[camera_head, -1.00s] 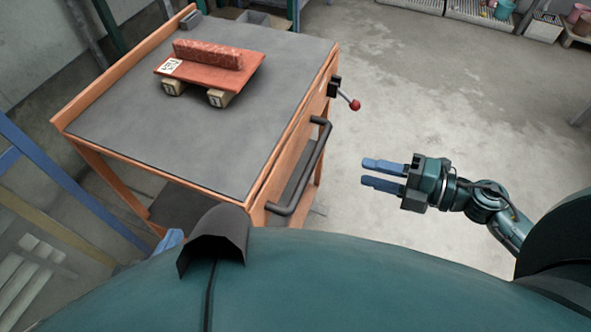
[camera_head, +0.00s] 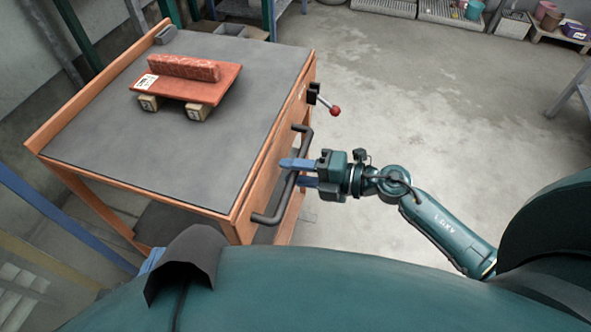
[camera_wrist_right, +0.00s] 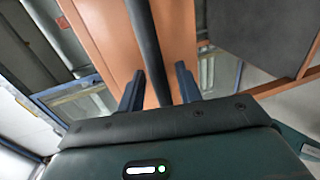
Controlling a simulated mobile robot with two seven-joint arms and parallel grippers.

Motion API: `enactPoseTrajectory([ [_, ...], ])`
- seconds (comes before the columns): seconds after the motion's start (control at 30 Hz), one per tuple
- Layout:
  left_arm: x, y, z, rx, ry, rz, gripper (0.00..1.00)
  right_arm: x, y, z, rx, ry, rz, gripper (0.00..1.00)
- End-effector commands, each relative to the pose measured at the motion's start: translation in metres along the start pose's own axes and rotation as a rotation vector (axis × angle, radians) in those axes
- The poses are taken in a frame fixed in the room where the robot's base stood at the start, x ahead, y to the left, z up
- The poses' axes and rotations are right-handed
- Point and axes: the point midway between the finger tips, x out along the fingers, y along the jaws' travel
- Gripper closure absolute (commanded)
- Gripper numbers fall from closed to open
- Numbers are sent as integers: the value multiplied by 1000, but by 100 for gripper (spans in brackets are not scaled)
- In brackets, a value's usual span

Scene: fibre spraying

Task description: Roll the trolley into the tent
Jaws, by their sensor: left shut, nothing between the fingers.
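The trolley (camera_head: 190,150) is orange with a dark grey top and stands at the left in the head view. A dark bar handle (camera_head: 285,190) is on its right side. My right gripper (camera_head: 291,171) is at this handle with its blue fingers apart. In the right wrist view the handle bar (camera_wrist_right: 145,35) runs between the two open fingers (camera_wrist_right: 160,75), not visibly clamped. My left gripper (camera_head: 151,260) shows only as a bit of blue fingertip by the dark hood at the lower left; the rest is hidden. No tent can be made out.
On the trolley lies a reddish slab (camera_head: 205,88) with an upright rib, on wooden blocks. A red-knobbed lever (camera_head: 335,111) sticks out of the trolley's right side. Blue posts (camera_head: 60,220) stand close at left. The concrete floor (camera_head: 420,120) at right is clear.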

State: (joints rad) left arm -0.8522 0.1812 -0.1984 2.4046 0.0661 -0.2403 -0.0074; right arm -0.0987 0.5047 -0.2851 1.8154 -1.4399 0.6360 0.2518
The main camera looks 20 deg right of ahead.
Motion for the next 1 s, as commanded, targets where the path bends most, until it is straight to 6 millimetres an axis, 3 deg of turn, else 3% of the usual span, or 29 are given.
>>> enactPoseTrajectory([
  [0.27,0,0,0,0,-1,0,100,1,0,0,0,0,0,65],
  [0.7,0,0,0,-1,-2,1,100,1,0,0,0,0,0,100],
  [1.0,0,0,0,-1,-2,1,100,1,0,0,0,0,0,100],
])
